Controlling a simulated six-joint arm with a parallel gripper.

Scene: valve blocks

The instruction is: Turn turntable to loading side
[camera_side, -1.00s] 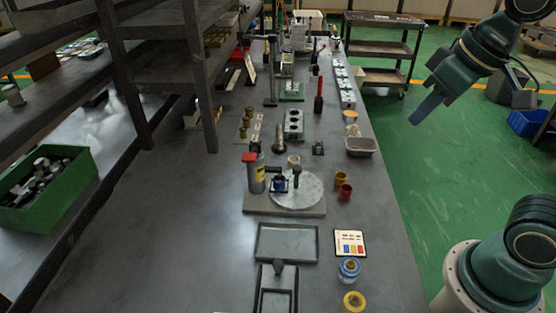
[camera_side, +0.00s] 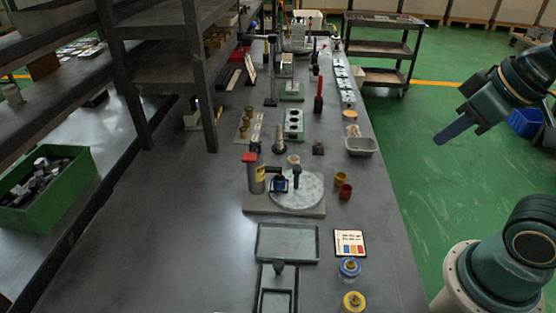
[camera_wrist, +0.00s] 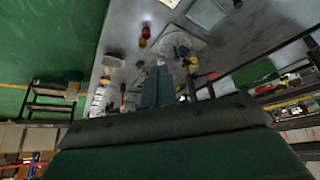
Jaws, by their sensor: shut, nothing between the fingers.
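The turntable (camera_side: 311,193) is a pale round disc on a square grey base plate (camera_side: 285,211) in the middle of the bench. A dark upright knob or post (camera_side: 297,172) stands on the disc near its back left. The disc also shows near the top of the wrist view (camera_wrist: 177,42). My gripper (camera_side: 440,140) is shut and empty, out over the green floor to the right of the bench, well apart from the turntable. Its closed fingers also show in the wrist view (camera_wrist: 158,80).
Yellow (camera_side: 341,178) and red (camera_side: 345,191) cups stand right of the turntable. A grey tray (camera_side: 287,242), a colour card (camera_side: 349,243) and blue and yellow spools lie in front. Behind are a black-holed block (camera_side: 294,124) and a metal bin (camera_side: 361,146). Shelving stands at left.

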